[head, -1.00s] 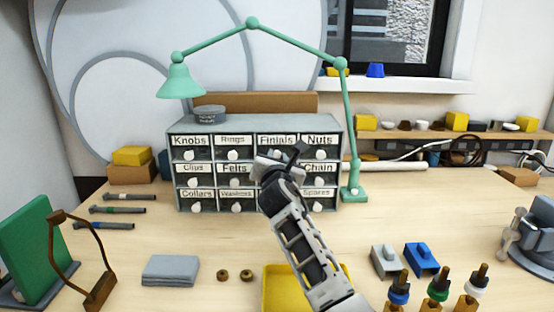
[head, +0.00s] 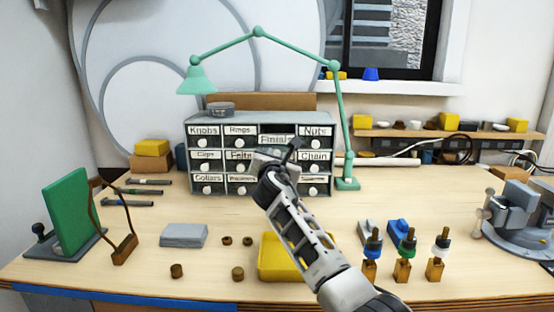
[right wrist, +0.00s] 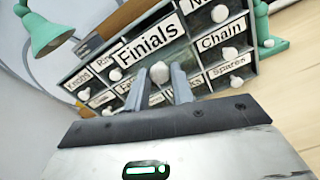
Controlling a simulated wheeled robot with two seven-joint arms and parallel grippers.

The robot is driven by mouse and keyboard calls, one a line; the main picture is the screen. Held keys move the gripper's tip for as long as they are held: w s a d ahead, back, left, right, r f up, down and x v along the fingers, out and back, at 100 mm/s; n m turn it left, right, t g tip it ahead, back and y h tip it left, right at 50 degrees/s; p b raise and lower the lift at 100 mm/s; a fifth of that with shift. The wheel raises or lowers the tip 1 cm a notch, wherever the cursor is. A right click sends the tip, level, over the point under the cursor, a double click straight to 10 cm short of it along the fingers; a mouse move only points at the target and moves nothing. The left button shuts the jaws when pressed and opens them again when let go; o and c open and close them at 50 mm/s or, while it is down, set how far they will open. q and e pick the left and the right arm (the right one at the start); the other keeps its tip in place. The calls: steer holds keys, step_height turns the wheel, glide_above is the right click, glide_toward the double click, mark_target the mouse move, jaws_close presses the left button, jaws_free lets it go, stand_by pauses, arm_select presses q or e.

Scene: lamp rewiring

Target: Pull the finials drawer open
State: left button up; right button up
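The finials drawer (head: 274,140) is in the top row of the grey drawer cabinet (head: 191,160). It sticks out toward me, with a dark gap above its labelled front. Its label looms large in the right wrist view (right wrist: 148,42), ahead of the other drawer fronts. My right gripper (right wrist: 159,77) has its two fingers on either side of the drawer's white round knob (right wrist: 159,72), apparently closed on it. In the head view my right gripper (head: 280,155) covers the knob and part of the drawers below. My left gripper is not in view.
A green lamp (head: 347,184) arches over the cabinet, its base close on the right. A yellow tray (head: 268,270) lies under my right arm. Several posts with coloured collars (head: 405,258) stand right of it. A vise (head: 515,210) is at the far right. The table left of the tray has free room.

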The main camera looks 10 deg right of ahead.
steer(key=shift+o, duration=1.4)
steer(key=shift+s, duration=0.15)
steer(key=v, duration=1.5)
steer(key=shift+s, duration=0.35)
steer(key=shift+a, duration=0.15)
